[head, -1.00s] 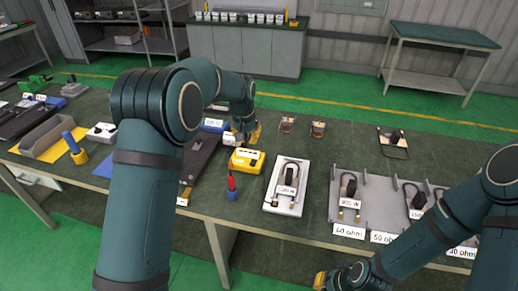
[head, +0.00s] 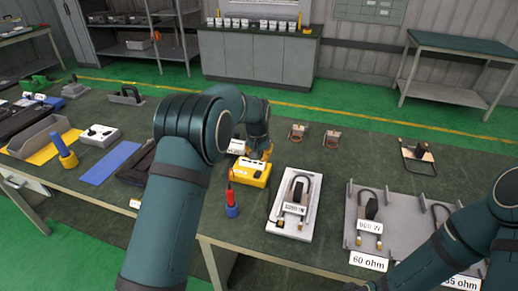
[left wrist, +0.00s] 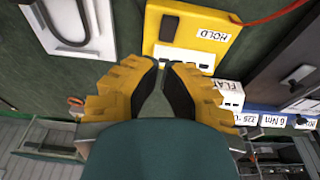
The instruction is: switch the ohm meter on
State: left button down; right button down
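The ohm meter is a yellow box (head: 250,172) on the table, left of the white board with a heating element. In the left wrist view the yellow ohm meter (left wrist: 215,22) is at the top, with a dark slot or switch, a white strip and a HOLD label. My left gripper (head: 266,156) is at the meter's back right edge in the head view.
A red probe in a blue holder (head: 231,205) stands in front of the meter. The white board (head: 280,228) with a heating element is to its right. A grey rack (head: 400,232) with ohm labels lies farther right. Two small brown items (head: 331,138) are behind.

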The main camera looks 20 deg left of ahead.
aim_at(259, 176)
pick_arm(q)
notch_tip(259, 176, down, 7)
jog(key=shift+s+r+b, duration=0.15)
jog(key=shift+r+b, duration=0.05)
jog(key=shift+b, duration=0.15)
jog(key=t+b, duration=0.1)
jog(key=b, duration=0.1)
jog(key=f+t+b, duration=0.1)
jog(key=shift+s+f+b, duration=0.15)
jog(key=shift+s+b, duration=0.15)
jog(key=shift+b, duration=0.1)
jog(key=shift+t+b, duration=0.3)
jog(key=shift+b, duration=0.15)
jog(key=shift+s, duration=0.3)
jog(key=shift+w, duration=0.15)
